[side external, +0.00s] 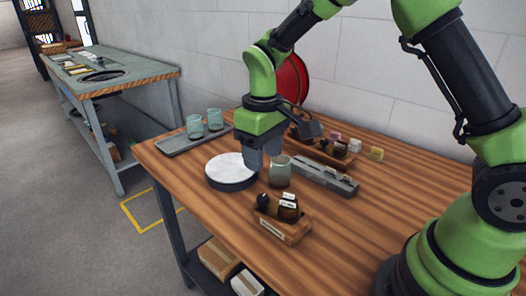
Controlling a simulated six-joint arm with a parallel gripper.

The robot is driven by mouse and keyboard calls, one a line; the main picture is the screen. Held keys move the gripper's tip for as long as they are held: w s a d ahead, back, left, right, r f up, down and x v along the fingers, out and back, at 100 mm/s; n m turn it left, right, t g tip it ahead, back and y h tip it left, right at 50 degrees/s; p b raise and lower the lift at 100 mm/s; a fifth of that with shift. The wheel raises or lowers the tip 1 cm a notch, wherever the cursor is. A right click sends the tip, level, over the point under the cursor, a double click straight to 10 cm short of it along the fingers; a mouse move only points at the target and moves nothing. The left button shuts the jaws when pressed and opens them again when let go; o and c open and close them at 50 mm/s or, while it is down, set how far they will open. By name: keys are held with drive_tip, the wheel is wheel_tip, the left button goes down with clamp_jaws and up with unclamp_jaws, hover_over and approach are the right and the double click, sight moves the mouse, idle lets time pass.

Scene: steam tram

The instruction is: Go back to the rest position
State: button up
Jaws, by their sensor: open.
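My gripper (262,158) points down over the wooden table (390,203), between a round white-topped disc and a greenish glass cup. It is open, and its fingers are small and dark in this view, so I cannot tell whether they touch anything. The round disc (231,166) with a dark rim lies just left of the gripper. The glass cup (281,172) stands upright just right of the gripper, partly behind it. I see nothing held between the fingers.
Two glass cups (214,119) stand on a grey tray (178,144) at the back left. A wooden box (283,229) with dark bottles is in front, and a grey slotted rack (325,177) lies right. Another bottle box (334,152) stands behind. The table's right front is clear.

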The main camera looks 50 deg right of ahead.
drive_tip(key=s+r+m+t+y, duration=0.1)
drive_tip(key=s+r, duration=0.2)
drive_tip(key=r, duration=0.2)
drive_tip(key=s+r+m+t, duration=0.1)
drive_tip(key=s+r+t, duration=0.15)
drive_tip(key=r, duration=0.35)
drive_tip(key=s+r+m+t+y, duration=0.1)
drive_tip(key=s+r+m+t, duration=0.2)
drive_tip(key=s, duration=1)
drive_tip(key=shift+s+d+r+m+t, duration=0.3)
drive_tip(key=shift+s+d+r+t, duration=0.1)
drive_tip(key=shift+r, duration=0.2)
